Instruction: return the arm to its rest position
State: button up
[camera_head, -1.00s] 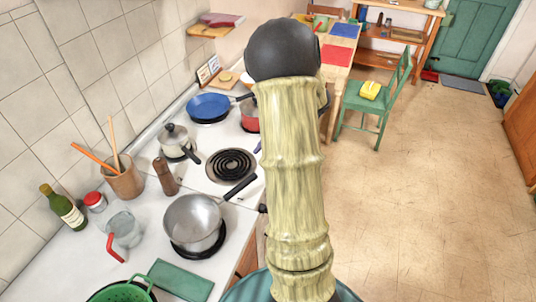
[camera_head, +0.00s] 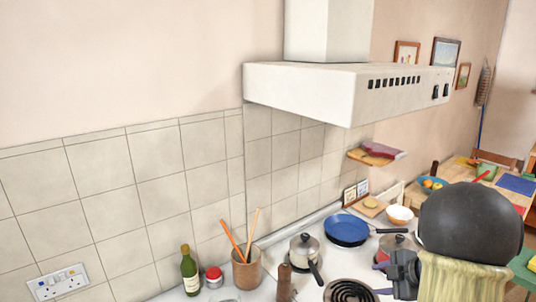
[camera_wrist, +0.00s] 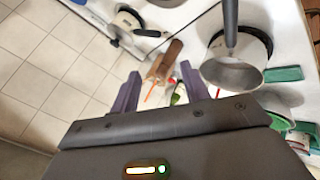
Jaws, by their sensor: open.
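My gripper (camera_head: 379,279) shows at the lower right of the head view, partly hidden behind my arm's dark round joint. It hangs over the stove area, near the red pot (camera_head: 397,243). In the wrist view my gripper (camera_wrist: 160,78) has its two purple fingers spread apart, with nothing held between them. Beyond the fingertips lie the wooden utensil crock (camera_wrist: 163,62) and the green bottle (camera_wrist: 178,97), at some distance below. My pale, ridged arm link rises at the lower right of the head view.
A white range hood (camera_head: 345,92) projects over the stove. A blue pan (camera_head: 347,229), a lidded pot (camera_head: 304,246) and a pepper mill (camera_head: 284,282) stand below it. A wall shelf (camera_head: 371,158) is nearby. A steel saucepan (camera_wrist: 230,70) shows in the wrist view.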

notch_tip(320, 180, up, 3)
jog(key=w+a+m+t+h, duration=0.2)
jog(key=w+m+h, duration=0.1)
jog(key=m, duration=0.1)
jog(key=s+a+f+m+g+h, duration=0.1)
jog(key=s+a+f+m+g, duration=0.1)
jog(key=s+a+m, duration=0.4)
jog(key=s+a+f+m+g, duration=0.2)
jog(key=s+a+m+g, duration=0.2)
jog(key=s, duration=0.9)
jog(key=a+m, duration=0.3)
jog(key=shift+s+f+m+g+h, duration=0.3)
jog(key=shift+s+m+h, duration=0.05)
jog(key=shift+m+h, duration=0.05)
jog(key=shift+c, duration=1.1)
jog(key=shift+w+a, duration=0.1)
